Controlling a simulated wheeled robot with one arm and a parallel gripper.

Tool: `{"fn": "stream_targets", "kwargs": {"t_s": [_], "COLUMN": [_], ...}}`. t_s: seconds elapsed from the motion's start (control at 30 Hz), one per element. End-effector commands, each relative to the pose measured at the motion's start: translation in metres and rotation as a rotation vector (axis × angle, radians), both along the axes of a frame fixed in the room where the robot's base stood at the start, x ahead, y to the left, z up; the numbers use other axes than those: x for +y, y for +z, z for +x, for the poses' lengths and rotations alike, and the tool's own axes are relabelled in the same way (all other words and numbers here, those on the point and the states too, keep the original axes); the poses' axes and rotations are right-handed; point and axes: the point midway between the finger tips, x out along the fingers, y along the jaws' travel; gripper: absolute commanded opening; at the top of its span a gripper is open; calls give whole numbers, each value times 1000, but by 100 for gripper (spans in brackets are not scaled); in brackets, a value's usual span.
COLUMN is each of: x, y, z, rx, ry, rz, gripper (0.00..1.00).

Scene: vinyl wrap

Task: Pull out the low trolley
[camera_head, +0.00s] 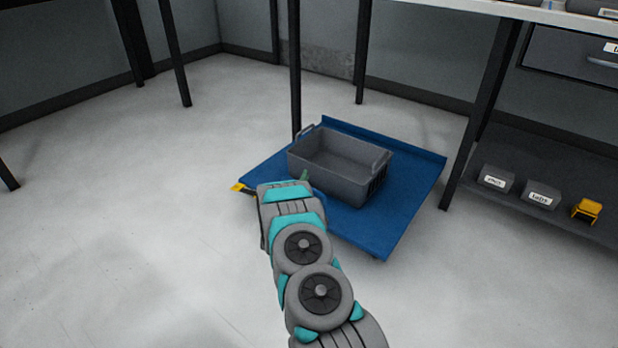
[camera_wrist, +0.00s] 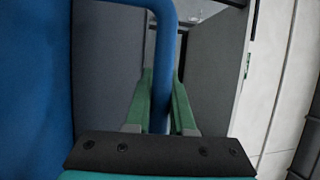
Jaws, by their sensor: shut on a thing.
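The low trolley (camera_head: 415,190) is a flat blue platform close to the floor, with a raised back edge. A grey open crate (camera_head: 340,160) with end handles stands on it and looks empty. My gripper is at the trolley's near side in the head view, mostly hidden behind my arm. One green fingertip (camera_head: 305,176) shows against the crate. In the wrist view, the green fingers of my gripper (camera_wrist: 162,105) are shut on the trolley's blue bar handle (camera_wrist: 166,40), one finger on each side. The handle's lower part is hidden by the gripper.
Dark table legs stand beside the trolley, at the back left (camera_head: 295,70) and on the right (camera_head: 483,110). A low shelf (camera_head: 540,165) at right holds grey labelled bins (camera_head: 541,195) and a yellow item (camera_head: 587,211). The floor (camera_head: 130,230) at left is clear.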

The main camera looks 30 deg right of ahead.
Motion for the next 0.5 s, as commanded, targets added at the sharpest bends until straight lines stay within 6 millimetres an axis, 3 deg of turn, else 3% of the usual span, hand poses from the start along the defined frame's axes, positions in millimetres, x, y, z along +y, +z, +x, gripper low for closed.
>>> {"fn": "stream_targets", "kwargs": {"t_s": [0.5], "x": [7], "y": [-1], "z": [-2], "rx": [2], "ry": [3], "rz": [1], "gripper": [0]}}
